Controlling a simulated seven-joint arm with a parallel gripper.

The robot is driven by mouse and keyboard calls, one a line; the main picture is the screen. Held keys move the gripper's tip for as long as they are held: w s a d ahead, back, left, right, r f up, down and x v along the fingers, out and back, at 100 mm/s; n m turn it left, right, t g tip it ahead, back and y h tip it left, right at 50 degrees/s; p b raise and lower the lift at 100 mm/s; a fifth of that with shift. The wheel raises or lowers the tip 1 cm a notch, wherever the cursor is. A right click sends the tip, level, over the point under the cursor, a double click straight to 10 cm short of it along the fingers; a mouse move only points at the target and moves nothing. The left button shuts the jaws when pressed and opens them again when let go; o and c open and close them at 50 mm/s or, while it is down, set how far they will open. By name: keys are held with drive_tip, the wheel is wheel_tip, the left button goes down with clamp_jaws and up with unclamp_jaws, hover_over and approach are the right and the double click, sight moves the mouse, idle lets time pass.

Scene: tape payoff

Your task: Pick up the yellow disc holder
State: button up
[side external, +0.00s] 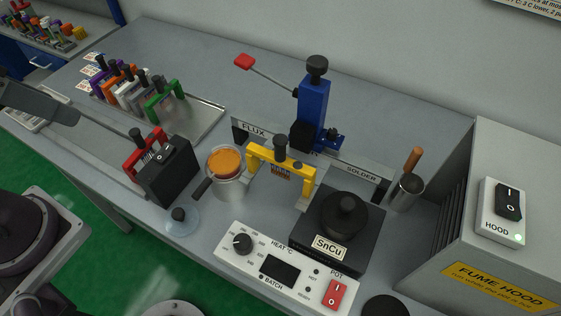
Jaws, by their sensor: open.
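The yellow disc holder (308,177) is a yellow arch-shaped frame with a black knob on top. It stands upright in the middle of the bench, between the orange-filled cup (226,162) and the black SnCu pot (345,216). A small label or slotted piece shows under its crossbar. Its lower parts are partly hidden. I cannot see my gripper's fingers anywhere in the view, and nothing is touching the yellow holder.
A blue post (313,100) with a red-tipped lever stands close behind the holder. The white heat control panel (287,266) is in front. A red holder (131,165) sits beside a black switch box (167,172) at left. The fume hood (515,190) is right.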

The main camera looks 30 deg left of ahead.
drive_tip(key=m+g, duration=0.6)
drive_tip(key=m, duration=1)
approach(280, 139)
drive_tip(key=f, duration=0.4)
drive_tip(key=shift+a+f, duration=0.35)
drive_tip(key=shift+f, duration=0.05)
drive_tip(key=f, duration=0.6)
drive_tip(key=shift+s+d+f, duration=0.15)
drive_tip(key=shift+d+f, duration=0.1)
drive_tip(key=shift+d, duration=0.05)
drive_tip(key=shift+f, duration=0.35)
clamp_jaws()
